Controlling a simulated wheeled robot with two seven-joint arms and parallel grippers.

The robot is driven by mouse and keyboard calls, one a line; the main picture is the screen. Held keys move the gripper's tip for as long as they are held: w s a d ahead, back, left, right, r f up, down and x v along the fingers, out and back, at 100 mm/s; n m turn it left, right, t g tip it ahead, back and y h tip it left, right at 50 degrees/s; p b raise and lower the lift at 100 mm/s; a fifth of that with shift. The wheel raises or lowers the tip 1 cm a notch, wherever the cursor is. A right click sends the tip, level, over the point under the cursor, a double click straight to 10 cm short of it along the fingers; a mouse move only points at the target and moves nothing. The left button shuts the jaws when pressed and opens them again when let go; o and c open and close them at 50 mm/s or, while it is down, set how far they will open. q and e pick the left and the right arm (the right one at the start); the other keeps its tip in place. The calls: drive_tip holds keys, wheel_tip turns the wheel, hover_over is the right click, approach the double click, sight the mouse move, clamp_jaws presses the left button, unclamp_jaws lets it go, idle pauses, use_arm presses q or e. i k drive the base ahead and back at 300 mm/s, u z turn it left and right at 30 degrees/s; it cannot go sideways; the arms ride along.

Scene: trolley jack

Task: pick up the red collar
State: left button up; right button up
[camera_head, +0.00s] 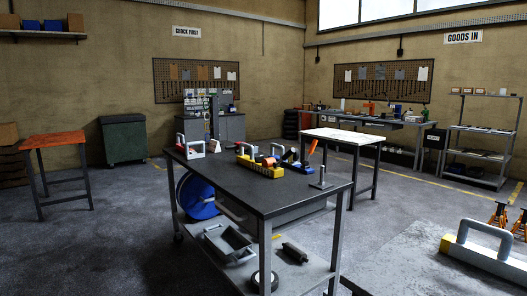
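No separate red collar can be made out with certainty. Neither of my grippers shows in the head view.
A short metal post (321,178) stands near the bench's right corner. The bench's near left top is clear. A grey arched piece (484,237) is at lower right, near orange jack stands (499,214). An orange-topped table (54,138) stands left. Open floor lies to the left.

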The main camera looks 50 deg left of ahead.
sight(236, 146)
drive_tip(key=u, duration=1.9)
